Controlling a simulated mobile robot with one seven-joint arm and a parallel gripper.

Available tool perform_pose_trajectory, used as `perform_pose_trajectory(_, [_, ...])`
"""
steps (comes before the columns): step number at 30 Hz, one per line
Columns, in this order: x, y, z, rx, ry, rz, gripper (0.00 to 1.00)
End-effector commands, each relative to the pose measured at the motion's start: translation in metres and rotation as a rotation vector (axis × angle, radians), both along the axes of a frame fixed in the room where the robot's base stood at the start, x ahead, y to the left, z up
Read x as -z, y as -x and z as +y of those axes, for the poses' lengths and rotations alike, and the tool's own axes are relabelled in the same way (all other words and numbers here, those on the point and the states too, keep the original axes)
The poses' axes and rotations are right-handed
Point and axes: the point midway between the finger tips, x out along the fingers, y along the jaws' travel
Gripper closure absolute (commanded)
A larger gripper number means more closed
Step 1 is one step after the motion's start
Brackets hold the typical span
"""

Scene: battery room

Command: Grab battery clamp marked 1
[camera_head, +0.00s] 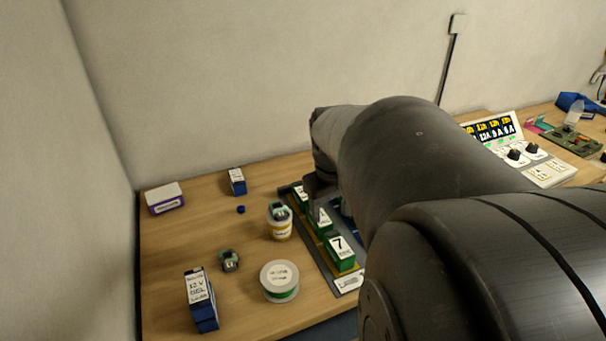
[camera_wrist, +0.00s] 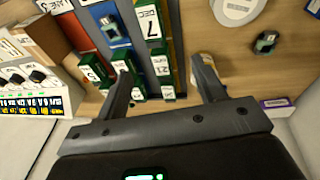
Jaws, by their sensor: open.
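No clamp with a readable 1 shows. A small dark green clamp-like piece (camera_head: 229,260) lies on the table at left; a similar piece (camera_wrist: 266,42) shows at the right of the wrist view. Another dark piece (camera_head: 279,210) sits on top of a yellow-labelled tub (camera_head: 281,231). Green batteries, one marked 7 (camera_head: 341,252), stand in a tray (camera_head: 349,283); the 7 also shows in the wrist view (camera_wrist: 151,25). My gripper (camera_wrist: 162,68) is open and empty, its fingers seen over the tray's end and the tub. In the head view my arm hides part of the tray.
A blue 12 V battery (camera_head: 201,301) and a white round spool (camera_head: 279,281) stand at the front left. A smaller blue box (camera_head: 237,181) and a purple-white box (camera_head: 165,198) are at the back. A control panel (camera_head: 522,152) is at right. Bare wood lies between the left items.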

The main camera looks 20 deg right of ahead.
Motion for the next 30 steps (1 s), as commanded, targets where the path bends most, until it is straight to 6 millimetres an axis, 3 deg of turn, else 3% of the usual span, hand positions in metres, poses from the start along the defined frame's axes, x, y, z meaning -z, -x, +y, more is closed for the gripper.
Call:
perform_pose_trajectory(1, [0.009,-0.007,-0.018,0.006,-0.009,0.031,0.36])
perform_pose_trajectory(9, [0.053,-0.029,-0.104,-0.021,-0.075,0.141,0.36])
perform_pose_trajectory(15, [0.078,-0.031,-0.146,-0.039,-0.124,0.171,0.36])
perform_pose_trajectory(20, [0.089,-0.030,-0.157,-0.045,-0.138,0.179,0.36])
perform_pose_trajectory(30, [0.137,-0.029,-0.156,-0.045,-0.139,0.180,0.36])
